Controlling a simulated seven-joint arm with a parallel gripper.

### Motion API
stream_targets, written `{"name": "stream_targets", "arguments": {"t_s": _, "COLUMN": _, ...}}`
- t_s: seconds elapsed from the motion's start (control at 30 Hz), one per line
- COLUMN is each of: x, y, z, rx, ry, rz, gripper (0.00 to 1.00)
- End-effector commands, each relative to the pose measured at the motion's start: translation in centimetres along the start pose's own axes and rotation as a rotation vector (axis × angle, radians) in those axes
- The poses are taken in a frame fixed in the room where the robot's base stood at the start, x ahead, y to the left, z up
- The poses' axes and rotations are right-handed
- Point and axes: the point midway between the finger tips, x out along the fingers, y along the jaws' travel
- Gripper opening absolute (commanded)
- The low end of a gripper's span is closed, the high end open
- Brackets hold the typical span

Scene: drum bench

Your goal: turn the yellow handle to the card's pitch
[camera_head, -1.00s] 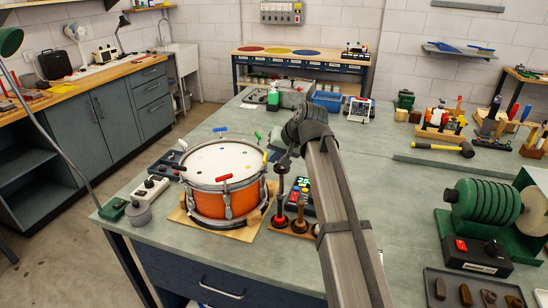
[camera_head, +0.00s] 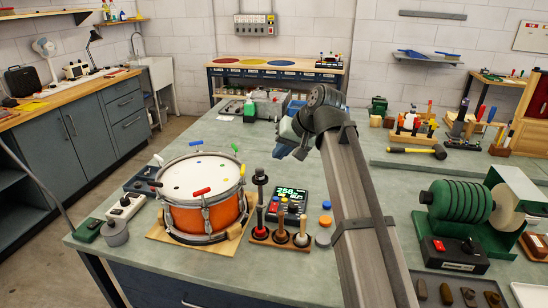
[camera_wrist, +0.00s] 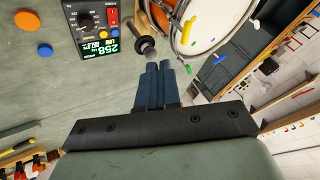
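The yellow handle (camera_head: 242,170) stands at the right rim of the orange drum (camera_head: 202,180), partly seen against the shell. It also shows in the wrist view (camera_wrist: 188,31), beyond my fingers and apart from them. My gripper (camera_head: 281,151) is in the air to the right of the drum, behind the tool stand. In the wrist view its blue fingers (camera_wrist: 160,68) lie close together with nothing seen between them. The meter (camera_head: 288,200) shows digits that look like 258 in the wrist view (camera_wrist: 100,38). I cannot make out a pitch card.
A stand (camera_head: 280,240) holds several upright tools, including a tall dark-headed one (camera_head: 260,180). Red (camera_head: 201,191), green (camera_head: 234,148) and blue (camera_head: 196,143) handles ring the drum. A blue-topped round thing (camera_head: 324,230) stands right of the meter. Bench space behind the meter is clear.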

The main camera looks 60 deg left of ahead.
Motion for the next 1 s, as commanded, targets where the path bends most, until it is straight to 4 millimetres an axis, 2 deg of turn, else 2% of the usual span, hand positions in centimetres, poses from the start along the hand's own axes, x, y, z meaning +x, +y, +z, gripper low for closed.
{"name": "stream_targets", "arguments": {"t_s": 0.03, "x": -0.2, "y": -0.2, "z": 0.1, "rx": -0.002, "ry": -0.001, "rz": -0.001, "gripper": 0.09}}
{"name": "stream_targets", "arguments": {"t_s": 0.13, "x": 0.2, "y": -1.6, "z": 0.3, "rx": -0.017, "ry": -0.009, "rz": -0.009, "gripper": 0.18}}
{"name": "stream_targets", "arguments": {"t_s": 0.27, "x": 2.5, "y": -5.3, "z": 1.5, "rx": -0.057, "ry": -0.040, "rz": -0.031, "gripper": 0.31}}
{"name": "stream_targets", "arguments": {"t_s": 0.33, "x": 4.1, "y": -7.8, "z": 2.8, "rx": -0.084, "ry": -0.064, "rz": -0.046, "gripper": 0.37}}
{"name": "stream_targets", "arguments": {"t_s": 0.4, "x": 5.7, "y": -10.2, "z": 4.5, "rx": -0.111, "ry": -0.088, "rz": -0.061, "gripper": 0.38}}
{"name": "stream_targets", "arguments": {"t_s": 0.5, "x": 7.6, "y": -12.9, "z": 7.2, "rx": -0.145, "ry": -0.120, "rz": -0.073, "gripper": 0.38}}
{"name": "stream_targets", "arguments": {"t_s": 0.6, "x": 9.2, "y": -14.6, "z": 10.0, "rx": -0.180, "ry": -0.144, "rz": -0.054, "gripper": 0.38}}
{"name": "stream_targets", "arguments": {"t_s": 0.7, "x": 10.6, "y": -15.5, "z": 12.7, "rx": -0.219, "ry": -0.150, "rz": -0.007, "gripper": 0.38}}
{"name": "stream_targets", "arguments": {"t_s": 0.8, "x": 12.0, "y": -15.5, "z": 15.1, "rx": -0.265, "ry": -0.123, "rz": 0.074, "gripper": 0.38}}
{"name": "stream_targets", "arguments": {"t_s": 0.9, "x": 12.7, "y": -14.6, "z": 16.4, "rx": -0.292, "ry": -0.053, "rz": 0.177, "gripper": 0.38}}
{"name": "stream_targets", "arguments": {"t_s": 1.0, "x": 12.6, "y": -12.9, "z": 16.6, "rx": -0.301, "ry": 0.051, "rz": 0.289, "gripper": 0.38}}
